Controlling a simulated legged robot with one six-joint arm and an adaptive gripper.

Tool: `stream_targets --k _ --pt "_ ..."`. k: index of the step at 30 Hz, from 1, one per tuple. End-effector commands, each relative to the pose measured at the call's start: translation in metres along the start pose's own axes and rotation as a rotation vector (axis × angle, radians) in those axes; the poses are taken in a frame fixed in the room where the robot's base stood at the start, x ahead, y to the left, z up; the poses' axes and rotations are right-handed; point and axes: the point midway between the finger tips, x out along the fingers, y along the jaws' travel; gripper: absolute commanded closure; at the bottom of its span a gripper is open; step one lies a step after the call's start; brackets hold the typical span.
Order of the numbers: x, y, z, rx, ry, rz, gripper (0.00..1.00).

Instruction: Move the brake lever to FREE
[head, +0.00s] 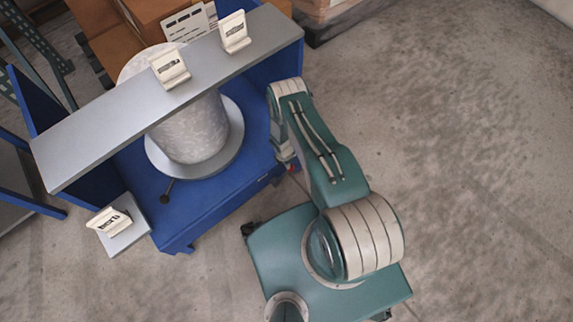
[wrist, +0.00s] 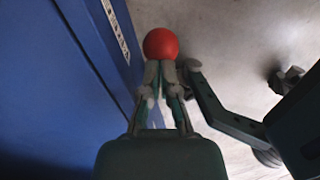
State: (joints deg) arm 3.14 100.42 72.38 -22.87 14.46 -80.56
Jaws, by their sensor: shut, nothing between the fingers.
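A round red knob (wrist: 161,44) shows in the wrist view, just past the tips of my gripper (wrist: 160,72). It looks like the end of the brake lever; no lever shaft can be made out. My fingers are shut with nothing between them, and their tips overlap the knob's lower edge in the picture. I cannot tell whether they touch it. In the head view a small red spot (head: 291,168) shows beside the blue weigher frame (head: 205,215), mostly hidden by my arm. A pale marked strip (wrist: 114,28) runs along the blue side; its lettering is unreadable.
A grey shelf (head: 110,136) crosses above a pale drum (head: 190,130) on a round plate. Several cream sign holders stand around, one on a small lower ledge (head: 127,234). A black-knobbed rod (head: 168,190) sticks out at the front. Concrete floor at right is clear.

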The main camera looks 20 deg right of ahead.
Motion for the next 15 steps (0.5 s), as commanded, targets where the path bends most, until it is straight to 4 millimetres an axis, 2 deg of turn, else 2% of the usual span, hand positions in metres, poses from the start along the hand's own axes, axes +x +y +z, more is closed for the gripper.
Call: stream_targets --k 5,10,15 --pt "-0.008 0.002 -0.004 -0.001 0.0 0.001 1.0" --pt "-0.035 0.007 -0.018 0.001 -0.001 0.001 1.0" --pt "-0.066 0.008 -0.01 0.006 0.0 0.001 1.0"
